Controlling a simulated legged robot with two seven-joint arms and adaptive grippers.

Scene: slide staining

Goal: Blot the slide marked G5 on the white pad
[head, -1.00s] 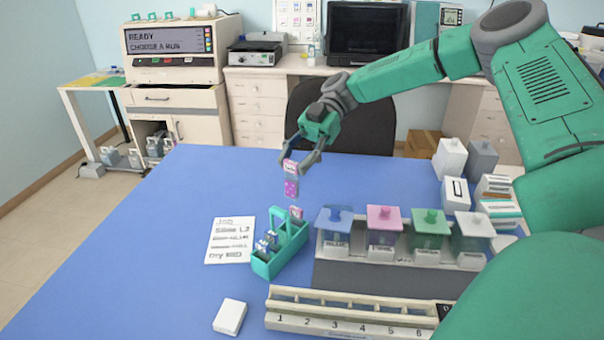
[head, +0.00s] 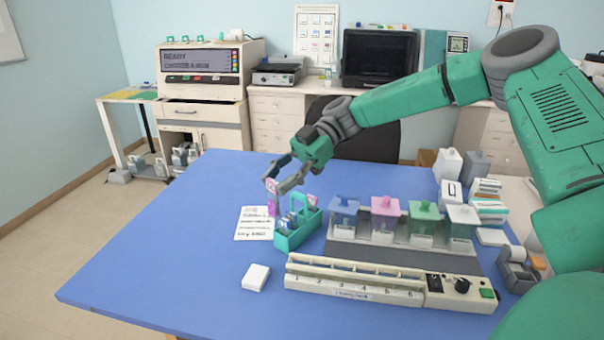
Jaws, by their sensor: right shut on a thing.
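My right gripper (head: 281,179) is shut on a pink-stained slide (head: 273,199), which hangs upright just left of and beside the green slide carrier (head: 297,237). The mark on the held slide is too small to read. The carrier has a handle and holds several slides, one with a pink end (head: 313,201). A small white pad (head: 256,277) lies flat on the blue table in front of the carrier, with nothing on it. My left gripper is not in view.
A printed job card (head: 252,225) lies left of the carrier. Staining jars with blue (head: 345,210), pink (head: 385,214), green and white lids stand in a row to the right. A numbered rack (head: 350,282) lies in front of them. The table's left part is clear.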

